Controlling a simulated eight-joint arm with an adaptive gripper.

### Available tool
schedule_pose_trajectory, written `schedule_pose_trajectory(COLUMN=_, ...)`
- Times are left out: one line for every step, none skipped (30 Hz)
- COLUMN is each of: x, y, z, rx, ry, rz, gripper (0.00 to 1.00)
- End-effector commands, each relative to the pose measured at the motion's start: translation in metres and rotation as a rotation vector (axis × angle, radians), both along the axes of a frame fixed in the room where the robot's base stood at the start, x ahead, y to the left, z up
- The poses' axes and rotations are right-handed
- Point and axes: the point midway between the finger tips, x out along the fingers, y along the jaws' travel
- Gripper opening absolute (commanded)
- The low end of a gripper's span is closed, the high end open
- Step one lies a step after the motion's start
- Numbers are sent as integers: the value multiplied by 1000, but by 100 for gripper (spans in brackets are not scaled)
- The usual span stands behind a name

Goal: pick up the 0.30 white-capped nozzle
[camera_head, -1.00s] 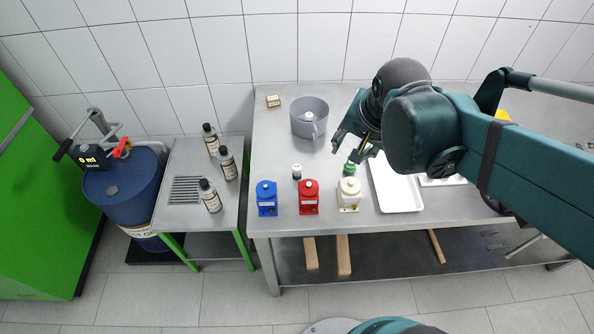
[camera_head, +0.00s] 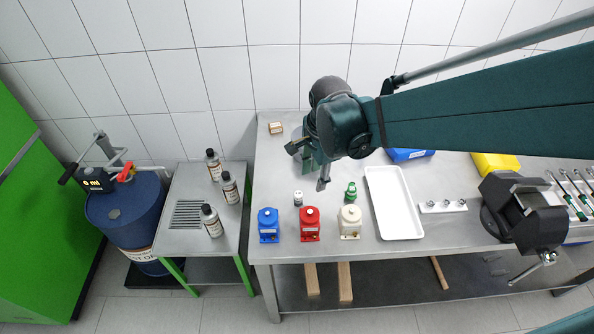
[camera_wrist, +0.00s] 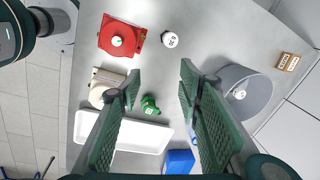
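The white-capped nozzle (camera_head: 298,198) is a small white piece with a dark band, standing on the steel table behind the blue and red pumps. In the wrist view the nozzle (camera_wrist: 169,39) is seen from above beside the red pump, with dark marking on its white top that looks like an upside-down 0.30. My gripper (camera_head: 308,167) is open and empty above the table, behind the nozzle in the head view. In the wrist view my gripper (camera_wrist: 160,84) has its fingers wide apart, and the nozzle lies beyond the fingertips, not between them.
A green nozzle (camera_head: 350,191) stands to the right. Blue (camera_head: 268,226), red (camera_head: 310,224) and cream (camera_head: 349,223) pumps line the front edge. A grey container (camera_wrist: 258,99) is near my right finger. A white tray (camera_head: 394,203) and a vise (camera_head: 524,212) lie further right.

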Motion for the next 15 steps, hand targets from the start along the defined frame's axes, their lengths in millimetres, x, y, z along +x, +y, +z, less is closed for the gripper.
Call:
schedule_pose_trajectory(x=4, y=6, z=-4, rx=2, ry=12, rz=-27, gripper=35)
schedule_pose_trajectory(x=5, y=9, z=-7, rx=3, ry=20, rz=-46, gripper=35)
schedule_pose_trajectory(x=7, y=12, z=-12, rx=3, ry=32, rz=-73, gripper=35)
schedule_pose_trajectory(x=9, y=15, z=-15, rx=3, ry=40, rz=-92, gripper=35)
schedule_pose_trajectory(x=10, y=18, z=-18, rx=4, ry=48, rz=-112, gripper=35)
schedule_pose_trajectory(x=12, y=22, z=-22, rx=4, ry=59, rz=-139, gripper=35)
schedule_pose_trajectory(x=13, y=25, z=-26, rx=3, ry=68, rz=-159, gripper=35)
schedule_pose_trajectory(x=14, y=28, z=-29, rx=3, ry=75, rz=-179, gripper=35)
schedule_pose_trajectory(x=15, y=31, z=-33, rx=2, ry=85, rz=-204, gripper=35)
schedule_pose_trajectory(x=16, y=34, z=-36, rx=1, ry=93, rz=-222, gripper=35)
schedule_pose_trajectory(x=17, y=36, z=-39, rx=0, ry=100, rz=-239, gripper=35)
schedule_pose_trajectory(x=18, y=39, z=-43, rx=-2, ry=106, rz=-261, gripper=35)
schedule_pose_trajectory(x=19, y=41, z=-46, rx=-3, ry=112, rz=-276, gripper=35)
schedule_pose_trajectory(x=19, y=43, z=-48, rx=-4, ry=118, rz=-289, gripper=35)
schedule_pose_trajectory(x=19, y=45, z=-51, rx=-6, ry=124, rz=-306, gripper=35)
